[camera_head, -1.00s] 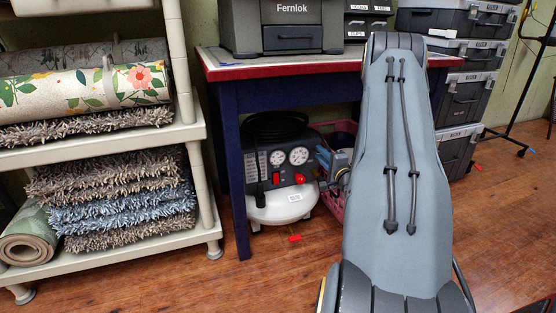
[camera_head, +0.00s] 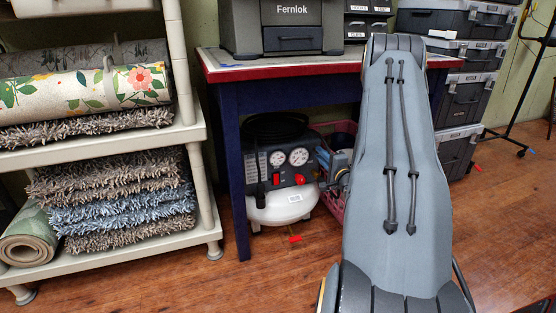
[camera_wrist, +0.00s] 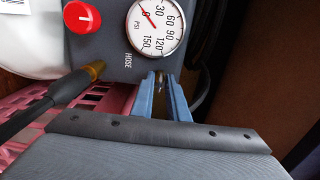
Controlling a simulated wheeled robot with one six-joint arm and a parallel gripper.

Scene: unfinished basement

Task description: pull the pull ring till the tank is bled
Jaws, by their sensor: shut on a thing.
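The air compressor stands under the workbench in the head view, with a white tank (camera_head: 283,207), a dark panel with two gauges, and a red knob (camera_head: 300,180). In the wrist view my gripper (camera_wrist: 162,82) has its two blue fingers close together, shut on the small metal pull ring (camera_wrist: 160,75) at the panel's lower edge. Most of the ring is hidden between the fingertips. The gauge (camera_wrist: 156,27) beside it has its red needle close to 0.
A dark hose with a brass fitting (camera_wrist: 94,70) runs close to the left of my fingers. A pink crate (camera_wrist: 60,110) lies near them too. The workbench (camera_head: 290,67) is overhead, its leg at the left. A red piece (camera_head: 295,239) lies on the floor.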

